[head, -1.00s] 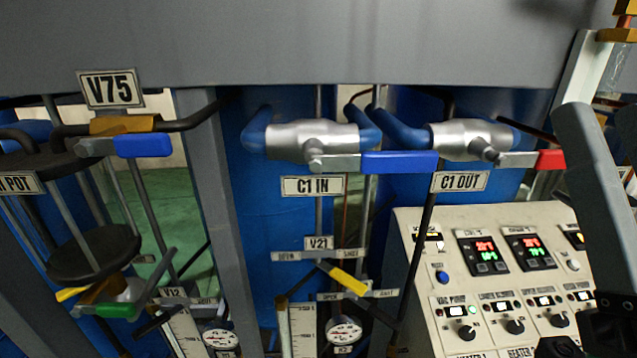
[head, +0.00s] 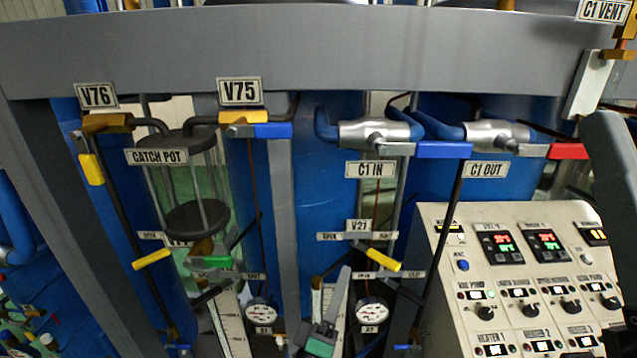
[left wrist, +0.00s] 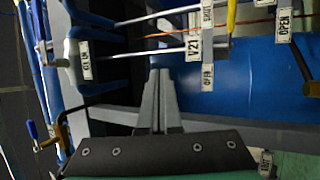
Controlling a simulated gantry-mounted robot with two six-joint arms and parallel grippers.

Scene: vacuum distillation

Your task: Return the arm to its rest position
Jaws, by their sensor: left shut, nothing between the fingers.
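My left gripper (head: 344,272) is in the lower middle of the head view, its grey fingers pointing up, with a green part at its base. It is in front of the gauges and scales below the V21 sign (head: 358,226). In the left wrist view the two fingers (left wrist: 160,74) lie together, shut, with nothing seen between them. They appear in front of a blue column (left wrist: 215,85). A dark grey arm link of mine (head: 615,170) stands at the right edge of the head view. My right gripper is not seen.
The control panel (head: 450,225) is at the lower right. The C1 IN valve (head: 365,132) with a blue handle and the C1 OUT valve (head: 495,135) with a red handle are above. The catch pot (head: 185,148) and grey frame posts (head: 283,220) are left of the gripper.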

